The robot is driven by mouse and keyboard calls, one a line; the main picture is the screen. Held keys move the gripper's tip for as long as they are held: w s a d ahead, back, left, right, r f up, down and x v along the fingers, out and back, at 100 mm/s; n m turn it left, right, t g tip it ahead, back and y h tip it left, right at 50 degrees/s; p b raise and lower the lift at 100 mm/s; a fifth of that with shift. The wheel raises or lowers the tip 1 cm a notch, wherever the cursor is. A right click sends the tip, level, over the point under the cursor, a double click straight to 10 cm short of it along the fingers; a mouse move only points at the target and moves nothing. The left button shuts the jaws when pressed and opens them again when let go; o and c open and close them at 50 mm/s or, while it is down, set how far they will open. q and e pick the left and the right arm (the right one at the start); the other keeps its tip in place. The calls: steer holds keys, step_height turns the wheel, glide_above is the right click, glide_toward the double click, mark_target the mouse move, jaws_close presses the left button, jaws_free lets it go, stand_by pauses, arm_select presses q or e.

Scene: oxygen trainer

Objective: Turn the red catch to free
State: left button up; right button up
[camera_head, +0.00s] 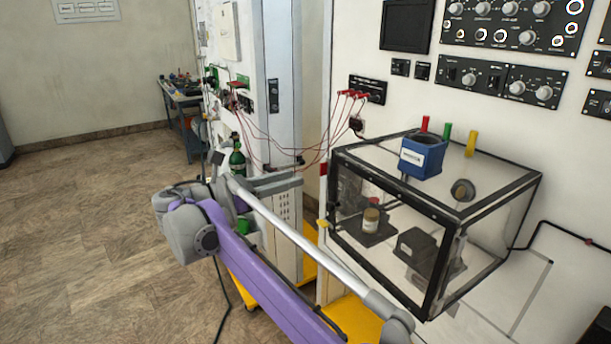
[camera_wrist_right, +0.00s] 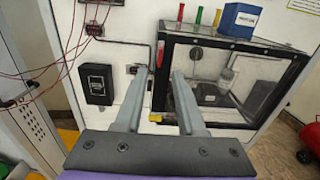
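The red catch (camera_head: 322,169) is a small red piece at the upper left edge of the clear, black-framed box (camera_head: 437,205) in the head view. The box (camera_wrist_right: 225,127) lies beyond the fingers. My left gripper is not in view.
A yellow piece (camera_head: 322,223) sits below the red catch. Red leads (camera_head: 318,150) hang across to the panel at left. A blue container (camera_head: 423,155) stands on the box top, near red, green and yellow pegs. A black unit (camera_wrist_right: 97,84) is on the wall left of the fingers.

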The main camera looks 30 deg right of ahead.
steer(key=a, duration=0.3)
steer(key=shift+s+a, duration=0.15)
steer(key=shift+a, duration=0.25)
steer(key=s+d+f+m+t+y, duration=0.1)
steer(key=s+d+f+m+y, duration=0.25)
steer(key=s+f, duration=0.35)
steer(key=s+d+f+m+y, duration=0.2)
steer(key=s+d+f+y, duration=0.15)
steer(key=f, duration=0.45)
steer(key=s+a+f+m+t+y, duration=0.1)
steer(key=s+a+f+m+y, duration=0.2)
steer(key=s+f, duration=0.3)
steer(key=s+a+f+m+t+y, duration=0.1)
steer(key=s+a+f+m+y, duration=0.2)
steer(key=s+f+m, duration=0.3)
steer(key=s+a+f+m+t+y, duration=0.1)
steer(key=s+a+f+m+y, duration=0.3)
steer(key=f, duration=0.5)
steer(key=shift+s+y, duration=0.5)
steer(key=shift+s, duration=0.45)
